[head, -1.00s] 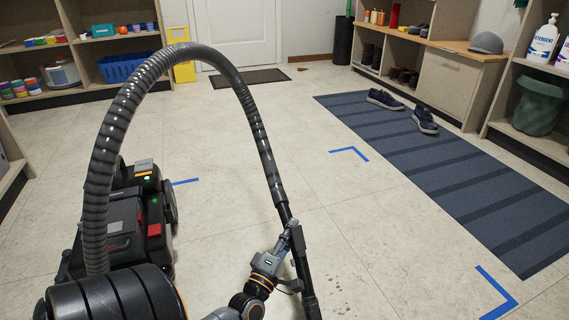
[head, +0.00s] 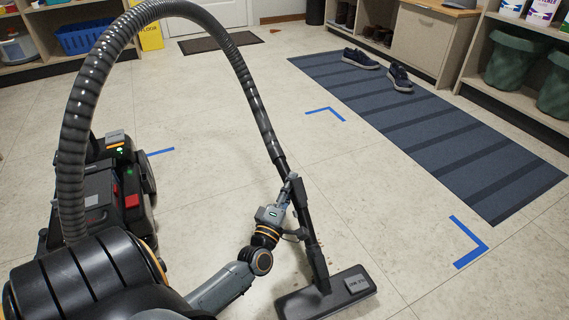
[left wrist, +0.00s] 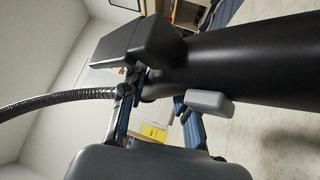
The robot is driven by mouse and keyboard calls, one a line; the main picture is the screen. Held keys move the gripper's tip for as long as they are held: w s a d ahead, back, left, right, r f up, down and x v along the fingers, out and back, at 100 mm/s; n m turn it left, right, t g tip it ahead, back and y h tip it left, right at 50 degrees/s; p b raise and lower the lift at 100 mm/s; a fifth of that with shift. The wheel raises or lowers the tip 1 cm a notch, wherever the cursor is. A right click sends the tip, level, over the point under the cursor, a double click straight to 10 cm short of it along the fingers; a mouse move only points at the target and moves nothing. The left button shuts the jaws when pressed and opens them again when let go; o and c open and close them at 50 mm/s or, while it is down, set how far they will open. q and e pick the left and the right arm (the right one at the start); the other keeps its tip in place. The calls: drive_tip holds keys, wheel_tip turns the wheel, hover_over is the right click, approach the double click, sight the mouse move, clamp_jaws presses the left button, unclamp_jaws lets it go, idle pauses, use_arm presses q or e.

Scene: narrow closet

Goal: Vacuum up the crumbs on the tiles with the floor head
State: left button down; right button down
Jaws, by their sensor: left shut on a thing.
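My left gripper (head: 296,212) is shut on the black vacuum wand (head: 308,228), and its fingers show around the tube in the left wrist view (left wrist: 158,105). The dark floor head (head: 300,303) with a grey label is at the wand's lower end, low on the tiles at the bottom of the head view. The grey ribbed hose (head: 228,50) arches from the left to the wand's top. My right gripper is not in view.
A black and red vacuum body (head: 118,200) stands at the left. Blue corner tape (head: 468,243) marks the tiles. A striped dark blue runner (head: 430,130) with shoes (head: 398,78) lies at the right. Shelves line both sides. The middle tiles are clear.

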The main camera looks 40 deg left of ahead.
use_arm(q)
drive_tip(key=shift+w+d+r, duration=0.1)
drive_tip(key=shift+w+d, duration=0.2)
drive_tip(key=shift+w, duration=0.5)
drive_tip(key=shift+w+a+b, duration=0.25)
drive_tip(key=shift+w+a, duration=0.05)
drive_tip(key=shift+a, duration=0.4)
drive_tip(key=shift+w+a+b, duration=0.25)
drive_tip(key=shift+w+a, duration=0.05)
drive_tip(key=shift+a, duration=0.4)
drive_tip(key=shift+w+a+b, duration=0.25)
drive_tip(key=shift+w+a, duration=0.05)
drive_tip(key=shift+a, duration=0.4)
drive_tip(key=shift+w+a+b, duration=0.35)
drive_tip(key=shift+a, duration=0.45)
drive_tip(key=shift+w+a+b, duration=0.3)
drive_tip(key=shift+a, duration=0.5)
drive_tip(key=shift+w+a+b, duration=1.4)
drive_tip(key=shift+w+a, duration=1.1)
drive_tip(key=shift+a, duration=3.55)
wheel_tip(320, 180, up, 7)
drive_tip(key=p, duration=0.6)
drive_tip(key=shift+p, duration=0.3)
